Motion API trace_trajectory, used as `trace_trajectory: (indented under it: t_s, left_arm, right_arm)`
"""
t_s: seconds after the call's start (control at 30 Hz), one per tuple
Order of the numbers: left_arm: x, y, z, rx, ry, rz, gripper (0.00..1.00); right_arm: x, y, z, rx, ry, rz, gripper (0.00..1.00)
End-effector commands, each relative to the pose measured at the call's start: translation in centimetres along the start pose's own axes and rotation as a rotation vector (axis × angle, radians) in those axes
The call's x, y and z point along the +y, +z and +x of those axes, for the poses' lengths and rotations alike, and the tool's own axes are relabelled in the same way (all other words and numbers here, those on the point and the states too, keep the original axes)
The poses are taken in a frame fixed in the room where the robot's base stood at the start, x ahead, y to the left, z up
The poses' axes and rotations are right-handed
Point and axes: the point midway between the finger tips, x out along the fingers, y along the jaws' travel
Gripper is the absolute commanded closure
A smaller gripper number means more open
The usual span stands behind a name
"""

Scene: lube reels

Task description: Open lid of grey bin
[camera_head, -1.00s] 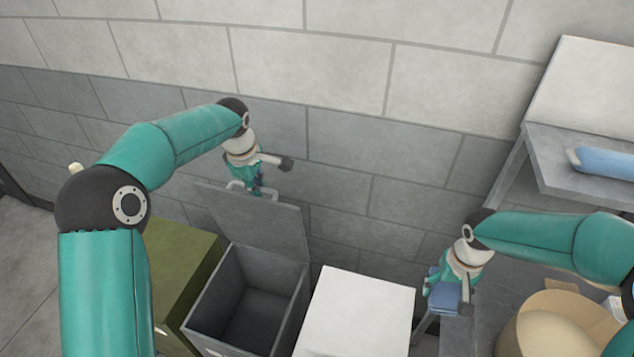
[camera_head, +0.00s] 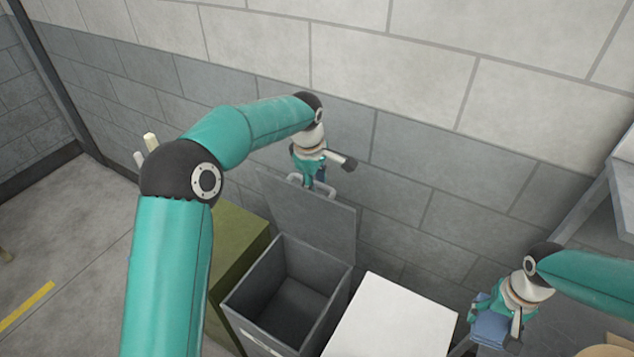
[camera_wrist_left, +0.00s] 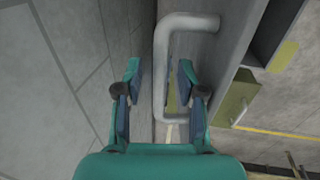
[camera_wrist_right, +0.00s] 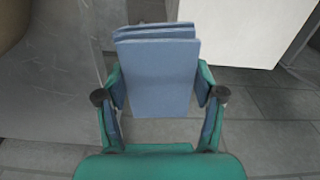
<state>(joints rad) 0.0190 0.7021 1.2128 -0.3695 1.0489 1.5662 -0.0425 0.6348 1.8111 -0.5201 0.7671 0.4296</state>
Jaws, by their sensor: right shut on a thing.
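The grey bin (camera_head: 251,297) stands open in the head view, its inside dark and looking empty. Its grey lid (camera_head: 322,217) is raised upright on the far side, near the wall. A light handle (camera_wrist_left: 160,65) on the lid shows in the left wrist view. My left gripper (camera_head: 318,184) is at the lid's upper edge by the handle. Its fingers (camera_wrist_left: 160,80) are apart, with the handle bar between or just ahead of them, not clamped. My right gripper (camera_head: 488,318) is shut on a folded blue cloth (camera_wrist_right: 158,75), held off to the right.
A green bin (camera_head: 237,237) stands left of the grey bin, and a white-topped box (camera_head: 390,322) stands right of it. A block wall (camera_head: 420,130) is close behind. A grey shelf (camera_head: 600,215) is at the right. Open floor lies at the left.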

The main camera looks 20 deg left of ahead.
Motion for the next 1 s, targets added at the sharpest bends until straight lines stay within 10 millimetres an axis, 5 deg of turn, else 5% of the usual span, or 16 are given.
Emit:
trace_trajectory:
  t_s: [0.6, 1.0]
  left_arm:
    - [0.1, 0.1, -10.1, 0.000, 0.002, 0.001, 0.61]
    - [0.0, 0.1, -11.6, -0.001, -0.002, 0.001, 0.61]
  right_arm:
    - [0.1, 0.0, 0.0, 0.000, 0.000, 0.001, 0.65]
    - [0.1, 0.0, 0.0, 0.000, 0.000, 0.002, 0.65]
